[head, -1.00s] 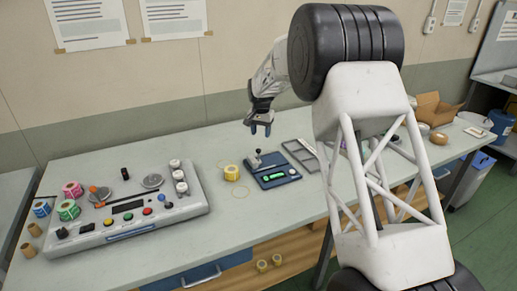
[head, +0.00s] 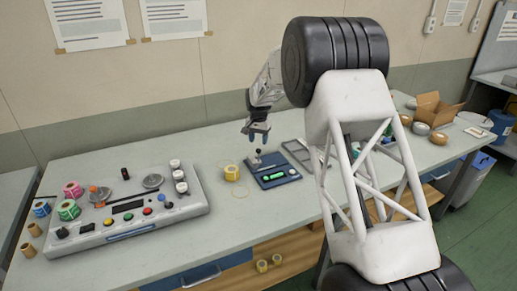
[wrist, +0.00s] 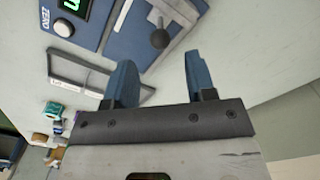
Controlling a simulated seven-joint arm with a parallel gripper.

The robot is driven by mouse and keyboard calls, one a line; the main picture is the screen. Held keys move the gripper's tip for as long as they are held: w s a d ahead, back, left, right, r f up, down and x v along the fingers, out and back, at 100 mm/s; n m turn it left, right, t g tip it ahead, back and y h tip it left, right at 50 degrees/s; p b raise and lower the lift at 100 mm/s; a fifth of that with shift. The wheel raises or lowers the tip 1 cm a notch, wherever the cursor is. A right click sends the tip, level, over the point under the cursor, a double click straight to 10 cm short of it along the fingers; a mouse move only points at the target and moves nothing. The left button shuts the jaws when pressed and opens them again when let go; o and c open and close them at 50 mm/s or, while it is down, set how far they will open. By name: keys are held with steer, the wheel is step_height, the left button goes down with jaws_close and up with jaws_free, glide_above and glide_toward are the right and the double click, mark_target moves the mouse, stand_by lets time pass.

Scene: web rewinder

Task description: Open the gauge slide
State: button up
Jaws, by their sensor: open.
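The gauge (head: 283,168) is a flat dark blue device with a lit green display on the table, right of a yellow roll (head: 232,172). A small black ball knob (head: 258,151) stands on a metal stem at its far left part. In the wrist view the knob (wrist: 160,38) lies just beyond the fingertips, between their lines. The gauge (wrist: 130,30) fills the top there. My gripper (head: 258,137) is open and empty, pointing down a little above the knob. Its two blue fingers also show in the wrist view (wrist: 159,65), apart from the knob. How far the slide is open is too small to tell.
A grey frame-like tray (head: 300,152) lies right of the gauge. A cardboard box (head: 434,108) is at far right. Bare table lies in front of the gauge.

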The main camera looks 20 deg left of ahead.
mark_target(259, 149)
steer(key=shift+f, duration=2.35)
steer(key=shift+c, duration=0.5)
jaws_close()
